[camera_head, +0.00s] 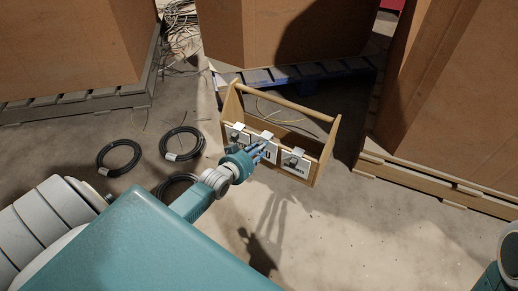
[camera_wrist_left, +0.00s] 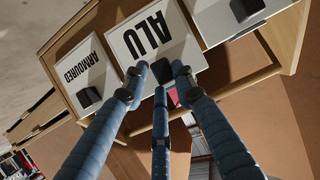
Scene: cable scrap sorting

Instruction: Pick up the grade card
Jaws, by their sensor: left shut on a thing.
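A wooden tote (camera_head: 325,155) with a long handle bar stands on the floor, with white cards along its near side. The middle card, lettered ALU (camera_wrist_left: 146,36), is partly hidden by my fingers in the head view. An ARMOURED card (camera_head: 295,164) is right of it, and another card (camera_head: 235,134) is left of it. My left gripper (camera_head: 266,148) is at the ALU card. In the left wrist view its three blue fingers (camera_wrist_left: 160,82) close around a dark patch at the card's edge. The card appears still against the tote. My right gripper is out of view.
Black cable coils (camera_head: 119,157) lie on the floor to the left. Large brown boxes (camera_head: 290,35) on pallets (camera_head: 425,180) stand behind and to the right. Loose wires (camera_head: 181,25) lie at the back. The floor in front of the tote is clear.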

